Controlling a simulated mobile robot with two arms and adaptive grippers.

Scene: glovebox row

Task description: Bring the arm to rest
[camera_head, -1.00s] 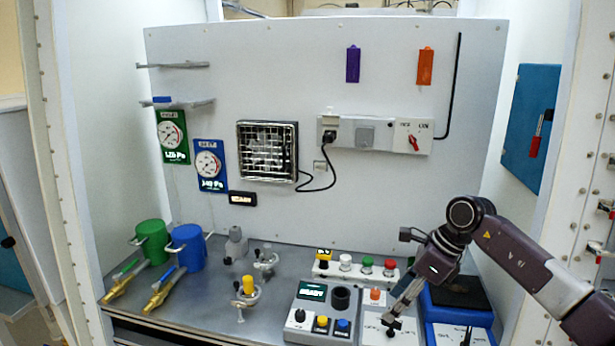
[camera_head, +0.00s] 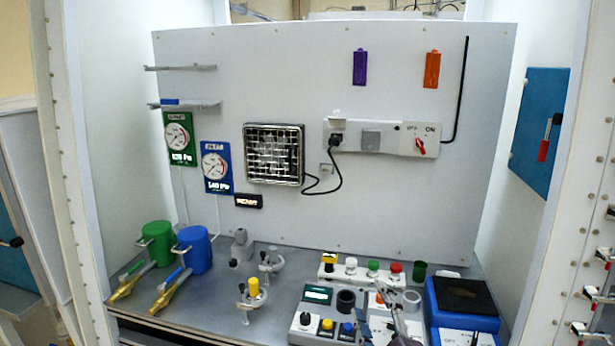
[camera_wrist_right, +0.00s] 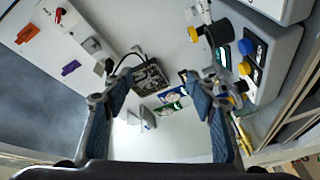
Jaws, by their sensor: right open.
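My right gripper (camera_head: 388,325) shows at the bottom edge of the head view, in front of the grey control box and the switch panel beside it. Only part of it is in the picture. In the right wrist view, my right gripper (camera_wrist_right: 157,92) has its two blue-padded fingers spread wide apart with nothing between them. Beyond the gap are the back wall and the fan grille (camera_wrist_right: 150,76). My left gripper is in neither view.
The grey control box (camera_head: 297,337) with knobs and the blue box (camera_head: 462,318) stand close to the right gripper. A button strip (camera_head: 336,276) lies behind. Green (camera_head: 156,240) and blue (camera_head: 196,249) canisters stand at left.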

